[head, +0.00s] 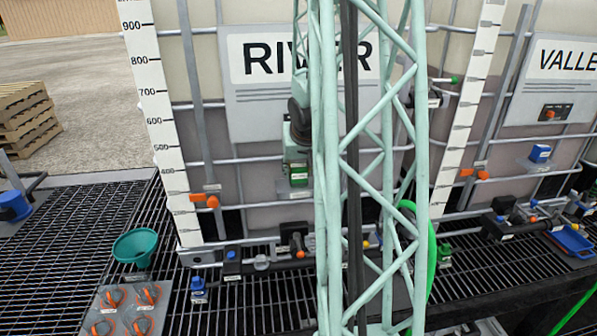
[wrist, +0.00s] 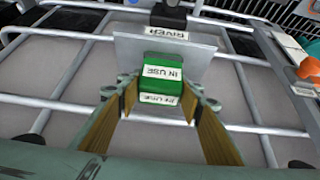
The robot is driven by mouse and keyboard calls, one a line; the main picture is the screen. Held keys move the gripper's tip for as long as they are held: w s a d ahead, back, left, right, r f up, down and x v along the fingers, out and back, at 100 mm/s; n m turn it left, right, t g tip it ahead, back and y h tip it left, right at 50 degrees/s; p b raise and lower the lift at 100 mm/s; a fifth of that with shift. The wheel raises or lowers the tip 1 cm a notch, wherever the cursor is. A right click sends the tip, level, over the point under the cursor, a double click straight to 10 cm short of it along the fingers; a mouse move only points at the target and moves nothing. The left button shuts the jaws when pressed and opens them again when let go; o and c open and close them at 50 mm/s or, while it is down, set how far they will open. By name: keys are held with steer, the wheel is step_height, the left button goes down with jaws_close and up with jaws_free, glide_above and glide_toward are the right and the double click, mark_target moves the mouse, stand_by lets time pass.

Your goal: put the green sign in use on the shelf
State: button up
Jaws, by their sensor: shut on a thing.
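The green sign (head: 299,175) is a small block with white "IN USE" labels; it also shows in the wrist view (wrist: 160,86). My gripper (wrist: 159,100) is shut on it, with one finger on each side. In the head view my gripper (head: 298,158) points down in front of the RIVER tank, partly behind a pale green lattice. The grey shelf (head: 291,195) is right below the sign, and the wrist view shows the shelf plate (wrist: 205,62) with a RIVER label. The sign is over the plate; I cannot tell whether it touches it.
A wire cage (head: 240,158) backs the shelf. White scales (head: 158,110) and orange-handled valves (head: 206,200) flank it. Pipes with a black valve (head: 293,238) run below. A blue sign (head: 540,153) sits on the VALLEY tank's shelf. A teal funnel (head: 135,246) stands at left.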

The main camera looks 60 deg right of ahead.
mark_target(298, 167)
steer(key=o, duration=0.9)
steer(key=shift+r, duration=0.1)
steer(key=shift+s+a+r+p, duration=0.1)
steer(key=shift+r+p, duration=0.3)
steer(key=shift+p+v, duration=1.8)
steer(key=shift+v, duration=1.55)
steer(key=shift+a, duration=0.15)
